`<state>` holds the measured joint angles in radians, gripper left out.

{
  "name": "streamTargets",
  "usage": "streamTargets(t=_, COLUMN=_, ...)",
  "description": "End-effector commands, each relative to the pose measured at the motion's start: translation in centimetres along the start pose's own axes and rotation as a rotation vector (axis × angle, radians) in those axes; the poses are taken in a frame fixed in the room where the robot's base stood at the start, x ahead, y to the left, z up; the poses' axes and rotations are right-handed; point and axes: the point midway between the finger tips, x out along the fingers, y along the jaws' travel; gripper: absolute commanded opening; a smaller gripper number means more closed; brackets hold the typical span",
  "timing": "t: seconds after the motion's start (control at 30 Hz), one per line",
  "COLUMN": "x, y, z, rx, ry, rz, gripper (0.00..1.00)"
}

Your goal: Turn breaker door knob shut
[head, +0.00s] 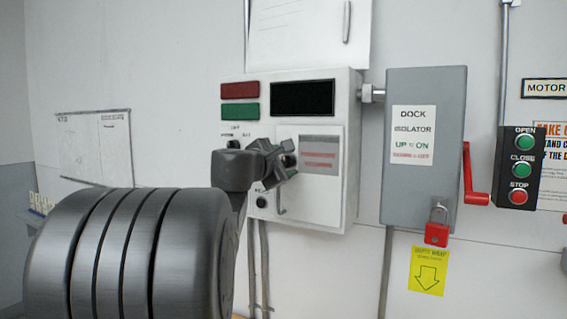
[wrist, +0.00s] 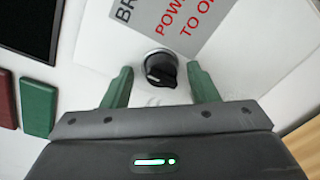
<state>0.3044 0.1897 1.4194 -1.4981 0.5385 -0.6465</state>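The black breaker door knob (wrist: 161,69) sits on a white panel in the wrist view, just below a grey label with red print. In the head view it is largely hidden by my gripper (head: 284,165), which is at the small door (head: 322,200) on the white control box. In the wrist view my gripper (wrist: 160,83) is open, with one green finger left of the knob and one right of it. Gaps show between both fingers and the knob, so it is not gripped. The knob's ridge looks slanted; I cannot tell its setting.
The white control box (head: 352,140) has a dark display (head: 302,98) and red and green plates at left. A grey dock isolator (head: 424,190) with a red lever (head: 472,180) and red padlock (head: 437,234) stands right of it. A push-button station (head: 521,168) is farther right.

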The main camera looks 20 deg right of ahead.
Motion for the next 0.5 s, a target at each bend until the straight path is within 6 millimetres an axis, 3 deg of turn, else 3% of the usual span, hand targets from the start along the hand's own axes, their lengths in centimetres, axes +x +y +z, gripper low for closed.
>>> streamTargets(t=0.3, x=-0.3, y=-0.1, z=0.0, rx=0.001, ry=0.0, rz=0.0, gripper=0.53)
streamTargets(t=0.5, x=-2.9, y=0.0, z=-0.1, rx=0.001, ry=0.001, rz=0.003, gripper=0.53)
